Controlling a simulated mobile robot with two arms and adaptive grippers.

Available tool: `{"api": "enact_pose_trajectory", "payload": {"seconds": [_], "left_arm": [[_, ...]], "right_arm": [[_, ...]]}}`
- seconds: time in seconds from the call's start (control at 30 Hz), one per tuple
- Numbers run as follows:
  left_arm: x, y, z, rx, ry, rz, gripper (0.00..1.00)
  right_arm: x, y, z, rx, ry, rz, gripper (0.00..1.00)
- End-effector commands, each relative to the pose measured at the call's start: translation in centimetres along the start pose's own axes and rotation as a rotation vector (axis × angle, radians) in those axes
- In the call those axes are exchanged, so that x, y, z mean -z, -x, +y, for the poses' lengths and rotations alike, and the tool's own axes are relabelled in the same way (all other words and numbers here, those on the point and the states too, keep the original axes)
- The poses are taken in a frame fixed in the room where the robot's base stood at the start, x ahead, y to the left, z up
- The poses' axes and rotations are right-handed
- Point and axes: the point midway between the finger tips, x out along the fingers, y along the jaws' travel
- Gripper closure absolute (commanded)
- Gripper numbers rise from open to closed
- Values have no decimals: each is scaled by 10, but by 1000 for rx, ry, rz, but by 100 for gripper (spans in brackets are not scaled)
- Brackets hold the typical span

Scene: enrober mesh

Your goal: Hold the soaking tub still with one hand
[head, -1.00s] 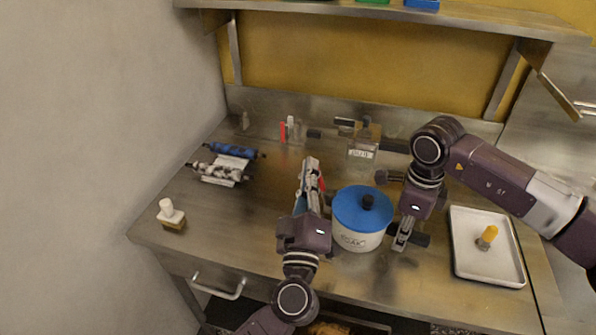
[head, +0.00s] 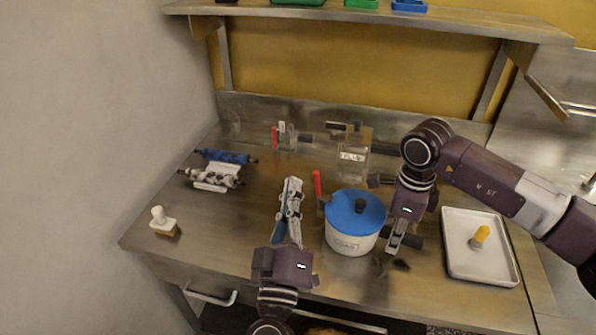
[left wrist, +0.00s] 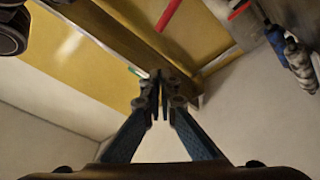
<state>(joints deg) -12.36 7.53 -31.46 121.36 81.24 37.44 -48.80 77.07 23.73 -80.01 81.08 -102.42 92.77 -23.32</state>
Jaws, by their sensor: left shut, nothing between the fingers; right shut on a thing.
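The soaking tub (head: 350,241) is a white round pot with a blue lid (head: 347,212) and black knob, upright on the steel bench in the head view. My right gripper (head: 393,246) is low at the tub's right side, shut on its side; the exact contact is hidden. My left gripper (head: 294,184) is shut and empty, left of the tub and apart from it. In the left wrist view its closed fingertips (left wrist: 160,78) have nothing between them.
A red-handled tool (head: 317,184) stands just behind the tub's left side. A white tray (head: 463,262) with a yellow-handled item (head: 480,236) lies at right. Blue and mottled rollers (head: 226,156) and a white-handled brush (head: 163,221) are at left. A glass jar (head: 352,162) stands behind.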

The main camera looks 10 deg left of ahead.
Motion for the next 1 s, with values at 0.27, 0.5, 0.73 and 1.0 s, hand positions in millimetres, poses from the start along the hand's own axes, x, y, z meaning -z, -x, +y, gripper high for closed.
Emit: {"api": "enact_pose_trajectory", "payload": {"seconds": [0.27, 0.5, 0.73, 1.0], "left_arm": [[0, 33, 1, 0, 1, -1, 100], [1, 36, 1, -1, 1, 2, 100], [0, 36, 1, -1, 1, 1, 100], [0, 36, 1, -1, 1, 1, 100]], "right_arm": [[0, 1, 0, 1, 0, -2, 100], [0, 1, 0, 1, 0, -2, 100], [0, 1, 0, 1, -1, -1, 81], [0, 1, 0, 1, 0, -1, 64]]}}
